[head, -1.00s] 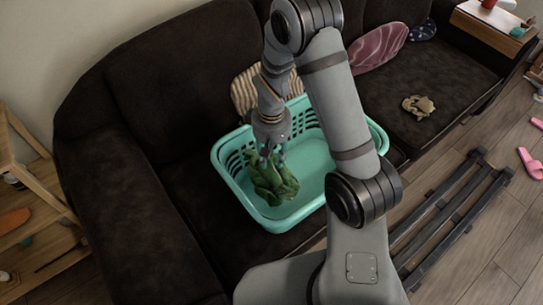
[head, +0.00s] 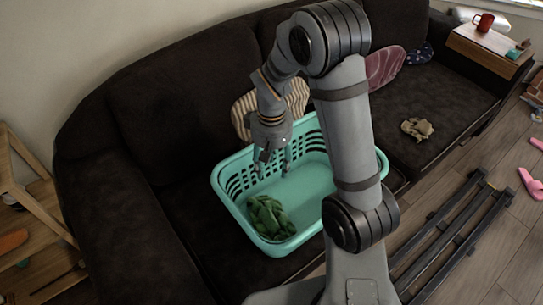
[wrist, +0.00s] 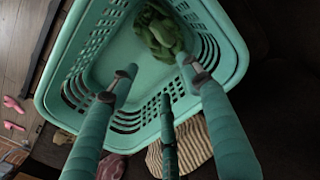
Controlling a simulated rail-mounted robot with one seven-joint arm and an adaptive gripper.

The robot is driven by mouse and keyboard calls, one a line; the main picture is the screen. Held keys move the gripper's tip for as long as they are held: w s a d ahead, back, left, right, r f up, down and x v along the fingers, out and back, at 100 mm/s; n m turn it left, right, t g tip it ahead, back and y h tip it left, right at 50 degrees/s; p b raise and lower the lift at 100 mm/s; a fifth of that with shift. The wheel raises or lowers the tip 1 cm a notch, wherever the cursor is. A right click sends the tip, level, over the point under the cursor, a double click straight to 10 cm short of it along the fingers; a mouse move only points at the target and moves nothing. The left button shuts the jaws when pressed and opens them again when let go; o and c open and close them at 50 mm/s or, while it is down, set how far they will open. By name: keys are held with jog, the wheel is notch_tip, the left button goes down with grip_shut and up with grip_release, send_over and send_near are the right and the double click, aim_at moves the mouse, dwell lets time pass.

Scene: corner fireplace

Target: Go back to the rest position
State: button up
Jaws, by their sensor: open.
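My gripper (head: 271,171) is open and empty, pointing down above the teal laundry basket (head: 247,229) on the dark sofa. A crumpled green cloth (head: 270,217) lies in the basket's near left end, apart from my fingers. In the wrist view my spread fingers (wrist: 156,82) show over the basket (wrist: 239,60), with the green cloth (wrist: 160,32) on its floor near the top.
A striped cushion (head: 243,108) stands behind the basket. A beige crumpled item (head: 417,129) lies on the right seat. A wooden tray (head: 483,45) with a red mug (head: 484,21) rests on the sofa's right arm. A wooden shelf (head: 30,200) stands at left.

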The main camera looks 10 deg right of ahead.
jog(key=shift+r, duration=2.2)
jog(key=shift+f, duration=0.1)
notch_tip(320, 180, down, 12)
notch_tip(320, 180, up, 6)
jog(key=p, duration=0.5)
jog(key=shift+r+p, duration=0.25)
jog(key=shift+p, duration=0.15)
jog(key=shift+f, duration=0.1)
